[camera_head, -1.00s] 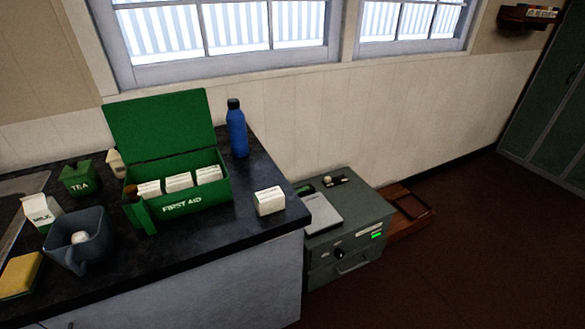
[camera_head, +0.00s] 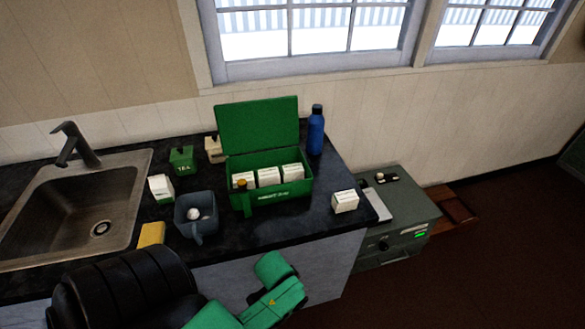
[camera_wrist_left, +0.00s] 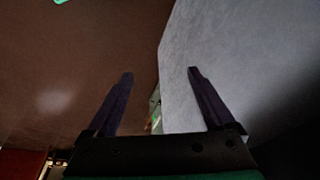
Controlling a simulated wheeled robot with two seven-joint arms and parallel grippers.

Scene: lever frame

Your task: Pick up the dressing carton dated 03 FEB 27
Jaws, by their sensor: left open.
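The green first aid box (camera_head: 298,190) stands on the counter with its lid up. Three white cartons stand in a row inside: the left one (camera_head: 243,181), the middle one (camera_head: 269,177) and the right one (camera_head: 293,171). Another white carton (camera_head: 345,201) stands on the counter to the right of the box. The dates on all of them are too small to read. My left gripper (camera_wrist_left: 158,80) is open and empty in the left wrist view, with the pale cabinet front beside it. In the head view its jaws are hidden. My right gripper is out of view.
A blue-grey jug (camera_head: 190,212), yellow sponge (camera_head: 151,234), milk carton (camera_head: 161,187) and green tea tin (camera_head: 181,160) stand left of the box. A blue bottle (camera_head: 316,130) stands behind right. The sink (camera_head: 70,215) is far left; a grey-green cabinet (camera_head: 415,215) is right.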

